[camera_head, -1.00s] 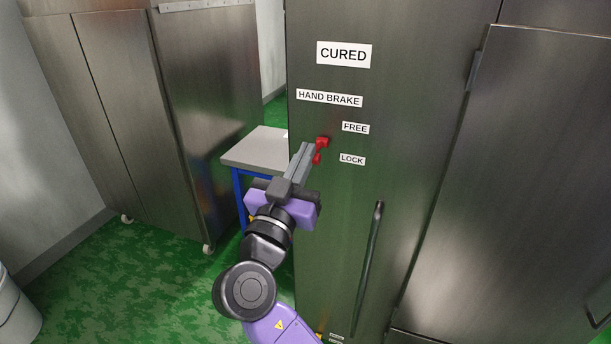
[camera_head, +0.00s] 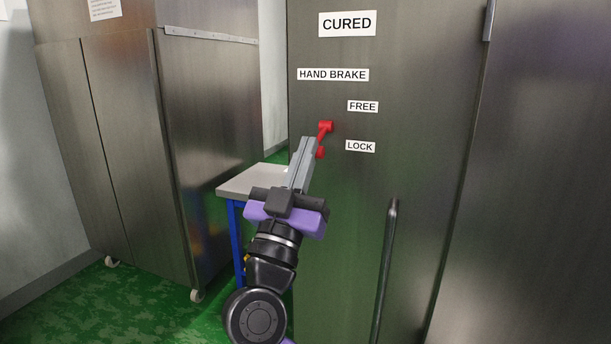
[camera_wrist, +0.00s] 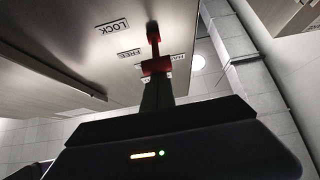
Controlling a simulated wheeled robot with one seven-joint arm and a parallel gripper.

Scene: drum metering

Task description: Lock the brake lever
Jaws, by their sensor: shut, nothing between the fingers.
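The red brake lever (camera_head: 325,135) sits on the steel cabinet face, below the HAND BRAKE label (camera_head: 333,75). Its upper end is at a height between the FREE label (camera_head: 362,106) and the LOCK label (camera_head: 360,146). Its lower knob hangs down, slightly left, at about the height of LOCK. My gripper (camera_head: 308,141) is shut and empty, its fingertips just left of the knob and partly over it. In the wrist view the red lever (camera_wrist: 153,42) shows directly beyond the fingertips (camera_wrist: 157,82). I cannot tell whether they touch.
A vertical bar handle (camera_head: 386,260) stands out from the cabinet at lower right. A small table with blue legs (camera_head: 240,183) is close behind my gripper on the left. Another steel cabinet on casters (camera_head: 205,150) stands further left. Green floor shows between them.

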